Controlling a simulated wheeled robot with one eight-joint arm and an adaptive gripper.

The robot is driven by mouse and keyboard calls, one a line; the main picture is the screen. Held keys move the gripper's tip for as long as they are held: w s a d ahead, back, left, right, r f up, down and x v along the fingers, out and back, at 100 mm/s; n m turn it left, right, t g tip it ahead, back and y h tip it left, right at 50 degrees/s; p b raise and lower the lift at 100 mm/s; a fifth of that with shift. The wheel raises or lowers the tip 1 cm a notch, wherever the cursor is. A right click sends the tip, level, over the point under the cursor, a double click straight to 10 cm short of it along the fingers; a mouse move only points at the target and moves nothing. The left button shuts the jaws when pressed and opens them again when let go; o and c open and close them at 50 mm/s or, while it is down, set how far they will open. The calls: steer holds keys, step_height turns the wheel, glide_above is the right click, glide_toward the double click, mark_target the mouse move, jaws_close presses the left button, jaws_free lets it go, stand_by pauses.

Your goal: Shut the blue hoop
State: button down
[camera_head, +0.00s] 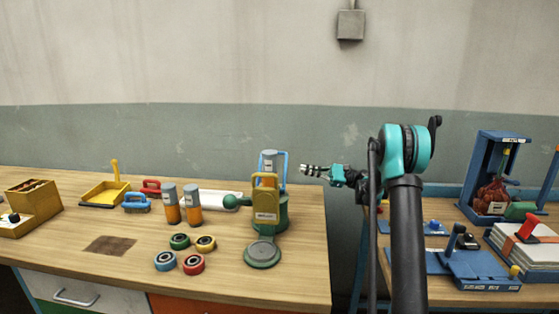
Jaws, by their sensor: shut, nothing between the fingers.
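The blue hoop (285,168) stands upright behind a green round-bodied device (283,212) near the right end of the left workbench. Its right side and part of its top show. A grey cylinder top (268,161) and a yellow frame with a label (265,204) hide the rest, so I cannot tell how its lower end is joined. My gripper (304,169) is shut and empty. It points left, just right of the hoop at about the height of its upper part in the picture, with a small gap between them.
A green disc (262,254) lies before the device. Left of it are two grey-orange cylinders (181,205), several coloured rings (193,264), brushes and a yellow tray (104,194). A second bench with a blue frame (495,172) stands right. The wall behind is bare except a grey box (351,25).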

steer(key=s+a+r, duration=0.2)
steer(key=a+r, duration=0.3)
steer(key=a, duration=0.4)
steer(key=shift+s+a+r, duration=0.35)
steer(key=shift+s+a, duration=0.05)
steer(key=shift+a, duration=0.1)
